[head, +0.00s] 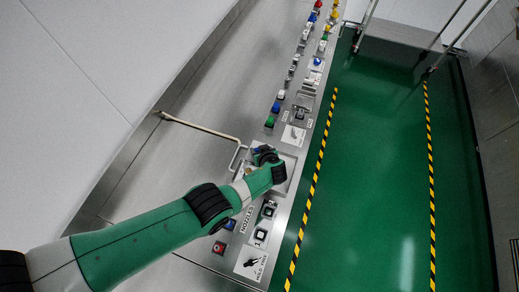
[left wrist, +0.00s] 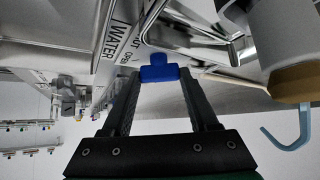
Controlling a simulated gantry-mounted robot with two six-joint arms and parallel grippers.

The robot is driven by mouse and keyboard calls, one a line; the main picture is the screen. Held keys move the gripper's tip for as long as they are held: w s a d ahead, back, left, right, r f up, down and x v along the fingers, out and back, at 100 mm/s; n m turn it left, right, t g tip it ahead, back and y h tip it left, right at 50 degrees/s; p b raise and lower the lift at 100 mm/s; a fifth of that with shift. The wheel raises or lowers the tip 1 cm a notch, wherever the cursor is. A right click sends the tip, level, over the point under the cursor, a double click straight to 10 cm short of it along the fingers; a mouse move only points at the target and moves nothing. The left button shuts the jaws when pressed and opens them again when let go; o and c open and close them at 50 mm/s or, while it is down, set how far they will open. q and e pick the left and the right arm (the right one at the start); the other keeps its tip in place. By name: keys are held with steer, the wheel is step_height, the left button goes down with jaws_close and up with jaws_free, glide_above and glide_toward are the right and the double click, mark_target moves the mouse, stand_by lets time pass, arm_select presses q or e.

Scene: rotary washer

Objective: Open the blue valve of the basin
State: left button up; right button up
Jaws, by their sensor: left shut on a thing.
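The blue valve (left wrist: 158,70) shows in the left wrist view as a small blue handle with a knob on top of a wider bar. My left gripper (left wrist: 160,82) has its two black fingers on either side of the wider bar and is shut on it. Behind the valve is a steel panel with printed words that include WATER and OPEN. In the head view my left gripper (head: 264,156) is over the panel edge, and the hand mostly hides the valve there. My right gripper is in neither view.
A long steel control panel (head: 296,138) carries several coloured buttons and knobs, with a bent pale rod (head: 200,127) beside it. Green floor (head: 375,190) with yellow-black stripes lies to the right. In the left wrist view a light blue hook (left wrist: 290,144) hangs at the right.

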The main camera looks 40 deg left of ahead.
arm_select(q)
steer(key=shift+f+n+g+b, duration=0.25)
steer(key=shift+n+g+b, duration=0.05)
steer(key=shift+b, duration=0.15)
steer(key=shift+r+b, duration=0.2)
steer(key=shift+b, duration=0.1)
steer(key=shift+r, duration=0.1)
steer(key=shift+w, duration=0.1)
steer(key=o, duration=1.4)
steer(key=shift+r, duration=0.1)
